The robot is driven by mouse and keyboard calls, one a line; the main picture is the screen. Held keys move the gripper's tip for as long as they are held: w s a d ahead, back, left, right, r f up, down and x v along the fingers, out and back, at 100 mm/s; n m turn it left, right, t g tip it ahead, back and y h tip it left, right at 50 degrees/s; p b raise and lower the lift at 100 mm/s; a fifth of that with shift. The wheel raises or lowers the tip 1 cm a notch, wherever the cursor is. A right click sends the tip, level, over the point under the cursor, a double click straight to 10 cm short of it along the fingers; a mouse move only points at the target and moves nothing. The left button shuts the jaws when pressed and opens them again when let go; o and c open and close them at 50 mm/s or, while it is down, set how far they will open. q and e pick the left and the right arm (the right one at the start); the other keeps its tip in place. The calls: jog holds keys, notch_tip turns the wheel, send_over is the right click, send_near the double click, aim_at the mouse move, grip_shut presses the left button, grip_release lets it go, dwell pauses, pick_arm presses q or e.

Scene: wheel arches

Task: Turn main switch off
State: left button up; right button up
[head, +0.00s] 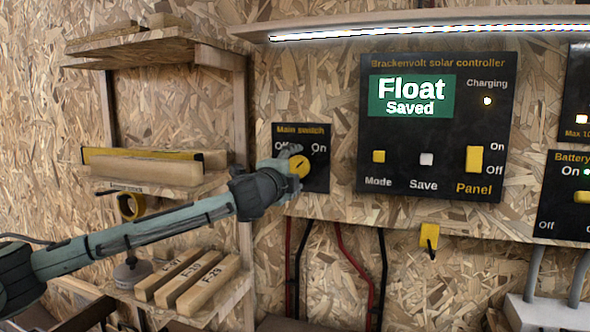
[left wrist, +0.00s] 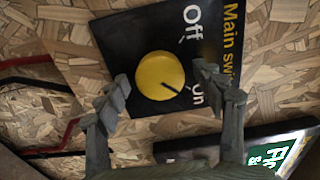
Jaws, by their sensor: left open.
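The main switch is a black plate (head: 323,177) with a round yellow knob (head: 300,168) and Off and On labels. The plate also shows in the left wrist view (left wrist: 120,30). The knob's dark pointer mark points toward On. My left gripper (head: 290,160) is at the knob and hides part of it and of the Off label. In the left wrist view the left gripper (left wrist: 164,79) is open, with one finger on each side of the knob (left wrist: 158,70). I see gaps between fingers and knob; depth is unclear. My right gripper is out of view.
A solar controller (head: 433,140) reading Float, Saved is right of the switch, with a battery panel (head: 560,205) beyond. Wooden shelves (head: 150,45) with blocks stand at left. Red and black cables (head: 345,255) hang below the switch. A lit strip (head: 420,30) runs above.

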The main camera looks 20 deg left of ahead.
pick_arm(q)
jog(key=c, duration=1.2)
jog(key=shift+o, duration=0.2)
